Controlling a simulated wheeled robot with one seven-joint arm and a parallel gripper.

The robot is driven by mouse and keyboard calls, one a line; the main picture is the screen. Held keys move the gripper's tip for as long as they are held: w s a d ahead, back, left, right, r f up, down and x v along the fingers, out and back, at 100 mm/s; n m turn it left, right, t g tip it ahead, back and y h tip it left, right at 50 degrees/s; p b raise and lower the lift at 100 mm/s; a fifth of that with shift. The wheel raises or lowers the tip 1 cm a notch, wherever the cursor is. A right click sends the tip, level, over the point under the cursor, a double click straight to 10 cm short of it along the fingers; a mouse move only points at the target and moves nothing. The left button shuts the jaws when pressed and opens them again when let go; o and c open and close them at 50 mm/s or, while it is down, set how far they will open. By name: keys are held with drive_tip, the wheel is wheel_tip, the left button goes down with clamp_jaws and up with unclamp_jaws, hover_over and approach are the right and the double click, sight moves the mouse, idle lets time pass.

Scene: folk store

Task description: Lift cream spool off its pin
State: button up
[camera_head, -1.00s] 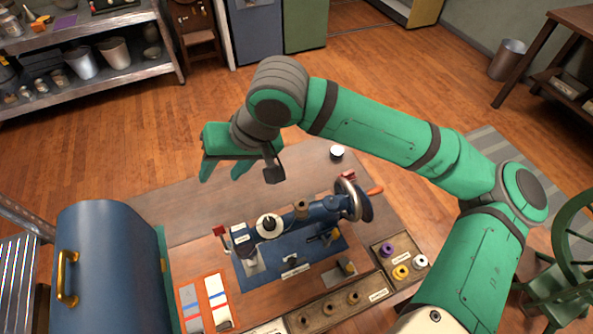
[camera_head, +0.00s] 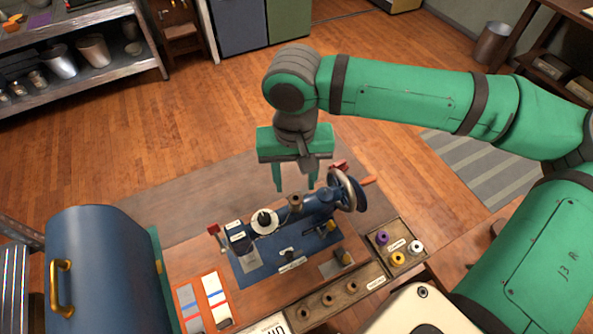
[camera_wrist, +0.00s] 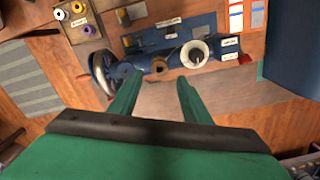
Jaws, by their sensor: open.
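A cream spool (camera_head: 258,229) sits on a dark pin on the left end of the blue sewing machine (camera_head: 318,205). In the wrist view the cream spool (camera_wrist: 203,58) shows from above, with the pin's dark tip at its middle. My gripper (camera_head: 296,188) points down with its two green fingers apart and nothing between them. In the head view it hangs behind the machine, to the right of the spool and apart from it. In the wrist view my gripper's fingers (camera_wrist: 158,84) point toward a small brown spool-like piece (camera_wrist: 160,66) on the machine, with the cream spool to their right.
A wooden tray (camera_head: 403,229) at right holds purple, yellow and white spools. Another tray (camera_head: 372,275) in front holds several brown spools. A large blue domed case (camera_head: 100,270) stands at left. Red-bordered cards (camera_head: 215,297) lie beside it. The machine's handwheel (camera_head: 349,190) rises at right.

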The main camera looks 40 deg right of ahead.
drive_tip(key=shift+d+f, duration=0.1)
drive_tip(key=shift+f, duration=3.5)
drive_tip(key=c, duration=0.7)
drive_tip(key=shift+o, duration=0.2)
drive_tip(key=shift+r, duration=3.3)
